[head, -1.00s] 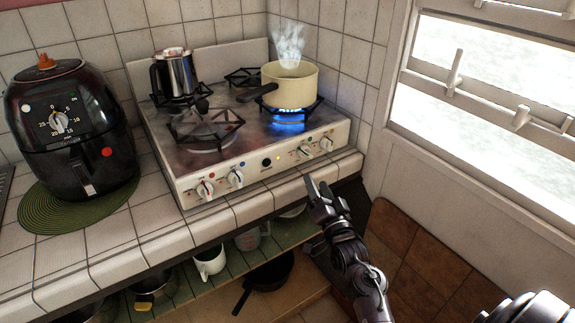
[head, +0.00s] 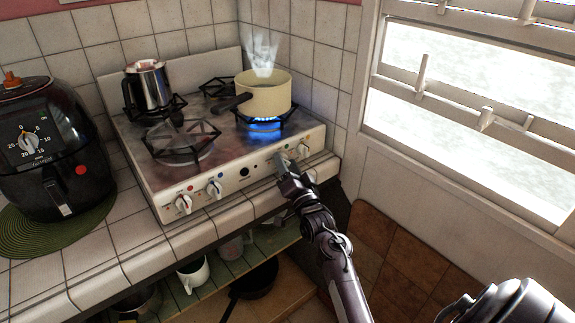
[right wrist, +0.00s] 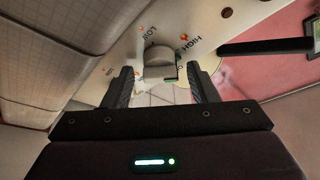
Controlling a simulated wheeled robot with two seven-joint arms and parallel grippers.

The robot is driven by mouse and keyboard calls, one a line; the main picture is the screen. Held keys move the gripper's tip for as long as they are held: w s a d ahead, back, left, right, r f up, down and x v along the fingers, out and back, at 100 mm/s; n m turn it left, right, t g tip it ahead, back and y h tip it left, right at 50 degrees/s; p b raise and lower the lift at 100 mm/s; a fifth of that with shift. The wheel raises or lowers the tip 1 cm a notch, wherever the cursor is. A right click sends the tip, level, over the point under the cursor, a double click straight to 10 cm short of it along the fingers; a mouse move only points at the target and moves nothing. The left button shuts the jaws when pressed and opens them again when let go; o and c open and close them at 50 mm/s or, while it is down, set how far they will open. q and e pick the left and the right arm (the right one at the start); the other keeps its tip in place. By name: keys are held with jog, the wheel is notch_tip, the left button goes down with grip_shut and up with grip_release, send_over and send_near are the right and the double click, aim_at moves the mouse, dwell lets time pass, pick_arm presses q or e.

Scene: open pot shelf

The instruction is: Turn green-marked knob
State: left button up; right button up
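The stove's front panel (head: 244,174) carries a row of white knobs. My right gripper (head: 283,166) is at the panel's right part, over the third knob from the left, which it largely hides in the head view. In the right wrist view my right gripper (right wrist: 163,88) is open, and a pale knob (right wrist: 160,64) lies between and just ahead of its fingers. A thin green patch shows at this knob's side; LOW and HIGH are printed near it. I cannot tell whether the fingers touch the knob. My left gripper is not in view.
Another knob (head: 303,151) is close on the gripper's right. A metal jug (head: 148,87) stands at the back left; a black air fryer (head: 50,150) is on the left.

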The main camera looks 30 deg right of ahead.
jog(key=c, duration=0.9)
jog(key=n+b, duration=0.1)
jog(key=n+y+b, duration=0.1)
jog(key=n, duration=0.1)
jog(key=shift+f+t, duration=0.25)
jog(key=shift+t, duration=0.05)
jog(key=n+y+b, duration=0.1)
jog(key=n, duration=0.2)
jog(key=shift+d+r+t+y, duration=0.1)
jog(key=shift+t+y, duration=0.2)
jog(key=shift+y, duration=0.1)
jog(key=shift+r+n, duration=0.1)
jog(key=shift+n, duration=0.6)
jog(key=o, duration=0.9)
jog(key=shift+o, duration=0.2)
